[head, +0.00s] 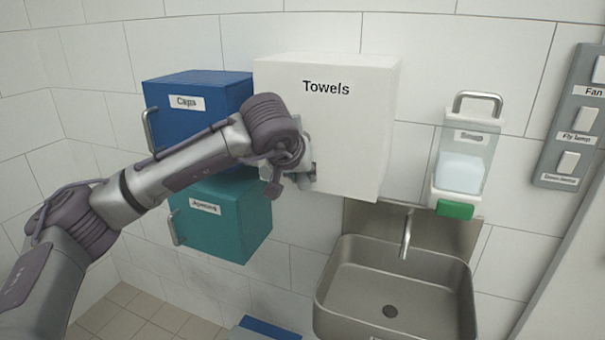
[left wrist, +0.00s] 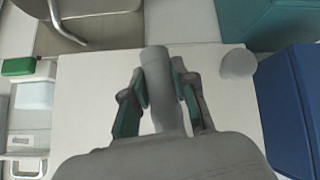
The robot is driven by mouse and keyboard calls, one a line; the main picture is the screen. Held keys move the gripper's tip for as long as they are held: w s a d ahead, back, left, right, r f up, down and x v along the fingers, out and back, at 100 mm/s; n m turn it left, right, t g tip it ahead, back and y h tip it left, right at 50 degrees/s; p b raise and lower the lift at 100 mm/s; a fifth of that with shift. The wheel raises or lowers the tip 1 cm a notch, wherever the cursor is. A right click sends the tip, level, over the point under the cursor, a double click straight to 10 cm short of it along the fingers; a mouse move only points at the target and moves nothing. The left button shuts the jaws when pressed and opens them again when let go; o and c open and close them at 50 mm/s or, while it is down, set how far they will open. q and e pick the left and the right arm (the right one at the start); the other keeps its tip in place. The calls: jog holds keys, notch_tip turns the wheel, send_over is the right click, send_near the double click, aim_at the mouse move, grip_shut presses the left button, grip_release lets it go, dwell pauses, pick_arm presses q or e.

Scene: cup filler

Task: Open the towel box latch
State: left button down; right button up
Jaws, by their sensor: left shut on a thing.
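The white towel box (head: 345,140), labelled Towels, is fixed to the wall in the middle of the head view. Its front also fills the middle of the left wrist view (left wrist: 90,110). A grey latch bar (left wrist: 155,60) stands out from the box front. My left gripper (left wrist: 160,85) has a finger on each side of this bar and is shut on it. In the head view the left gripper (head: 302,172) is at the box's lower left, and my wrist hides most of the latch. A round grey knob (left wrist: 238,63) sits beside the bar. My right gripper is not in view.
A blue Caps box (head: 190,105) and a teal box (head: 225,220) are on the wall at left, close to my left arm. A metal sink (head: 400,290) is below right. A soap dispenser (head: 463,165) and a switch panel (head: 570,130) are at right.

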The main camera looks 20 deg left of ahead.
pick_arm(q)
jog(key=c, duration=0.9)
grip_release()
jog(key=v, duration=1.2)
